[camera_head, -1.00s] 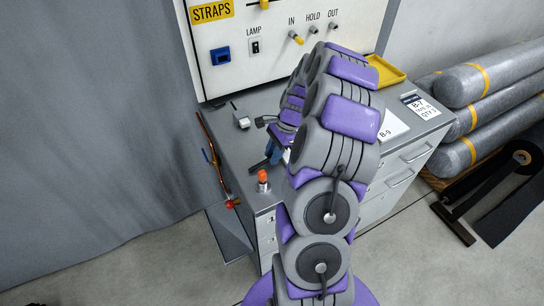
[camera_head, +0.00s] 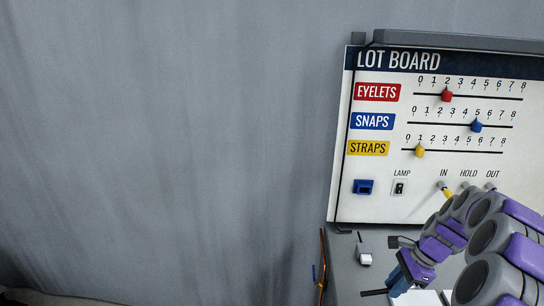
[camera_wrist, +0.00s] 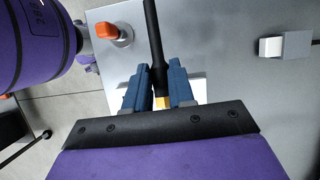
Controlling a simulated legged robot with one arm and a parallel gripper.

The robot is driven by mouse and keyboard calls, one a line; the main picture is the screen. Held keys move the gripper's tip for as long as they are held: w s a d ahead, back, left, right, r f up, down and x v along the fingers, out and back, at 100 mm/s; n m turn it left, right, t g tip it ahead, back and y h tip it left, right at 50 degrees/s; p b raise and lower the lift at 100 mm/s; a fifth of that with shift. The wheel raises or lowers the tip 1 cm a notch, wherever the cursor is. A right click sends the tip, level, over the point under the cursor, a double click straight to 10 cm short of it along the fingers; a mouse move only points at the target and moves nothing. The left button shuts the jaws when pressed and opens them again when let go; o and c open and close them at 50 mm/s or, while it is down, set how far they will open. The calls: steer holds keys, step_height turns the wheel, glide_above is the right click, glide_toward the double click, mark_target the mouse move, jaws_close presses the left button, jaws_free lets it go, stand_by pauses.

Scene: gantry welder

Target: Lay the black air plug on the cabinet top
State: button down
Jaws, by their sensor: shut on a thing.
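My gripper (camera_wrist: 156,90) has blue fingers and is shut on the black air plug (camera_wrist: 154,45). In the wrist view the plug is a long black rod reaching up from between the fingers, with a yellow-orange patch at its lower end. The grey cabinet top (camera_wrist: 205,35) lies behind it. I cannot tell how far the plug is above the surface. In the head view the gripper (camera_head: 393,286) is at the lower right, over the cabinet top (camera_head: 345,268). A dark bit of the plug (camera_head: 374,292) sticks out to the left.
A white block with a lever (camera_head: 364,257) stands on the cabinet top; it also shows in the wrist view (camera_wrist: 284,47). An orange-capped fitting (camera_wrist: 118,33) is near the cabinet edge. A white card (camera_wrist: 190,101) lies beneath the gripper. The lot board (camera_head: 440,130) rises behind.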

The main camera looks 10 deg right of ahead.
steer(key=w+a+f+n+g+h, duration=0.1)
steer(key=w+a+n+g, duration=0.1)
steer(key=a+n, duration=0.4)
steer(key=w+a+f+n+g+h, duration=0.1)
steer(key=w+a+n+h, duration=0.1)
steer(key=w+a+n, duration=0.2)
steer(key=w+a+f+n+g+h, duration=0.1)
steer(key=w+a+f+n+g, duration=0.1)
steer(key=a+n, duration=0.8)
steer(key=w+a, duration=0.1)
steer(key=a, duration=0.5)
steer(key=shift+w+a+g, duration=0.25)
steer(key=shift+a+g, duration=0.05)
steer(key=shift+a, duration=0.1)
steer(key=shift+d, duration=0.1)
steer(key=shift+n+h, duration=0.3)
